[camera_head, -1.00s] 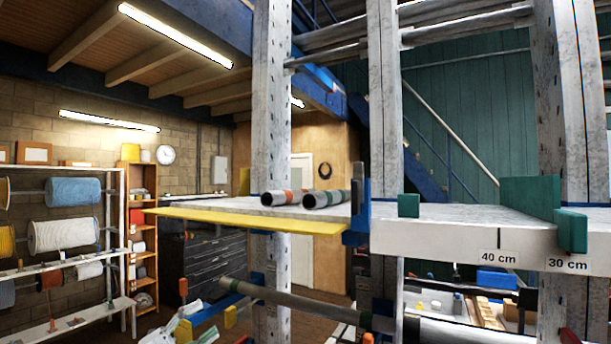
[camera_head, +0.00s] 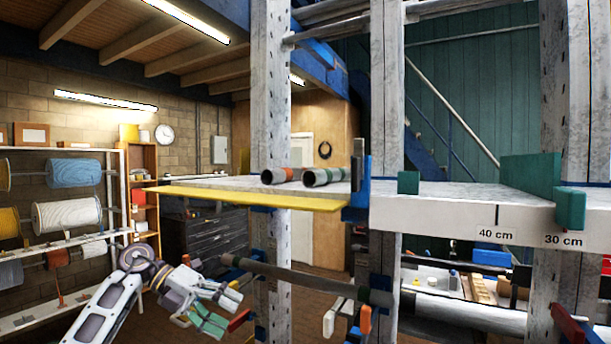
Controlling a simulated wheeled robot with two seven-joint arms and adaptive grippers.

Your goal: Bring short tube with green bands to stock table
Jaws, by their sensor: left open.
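The short tube with green bands (camera_head: 326,177) lies on the upper grey shelf (camera_head: 440,190), its open end facing me. A similar tube with a red-orange band (camera_head: 280,175) lies just left of it. My left gripper (camera_head: 222,311) is open and empty, with green finger pads. It is low at the left of the rack, below the shelf and apart from both tubes. My right gripper is not in view. I cannot make out a stock table for certain.
A yellow strip (camera_head: 255,199) edges the shelf. Rack posts (camera_head: 270,100) stand close. A long grey tube (camera_head: 305,281) lies lower, near my left gripper. Green blocks (camera_head: 408,183) sit on the shelf. A spool rack (camera_head: 66,226) stands at the left.

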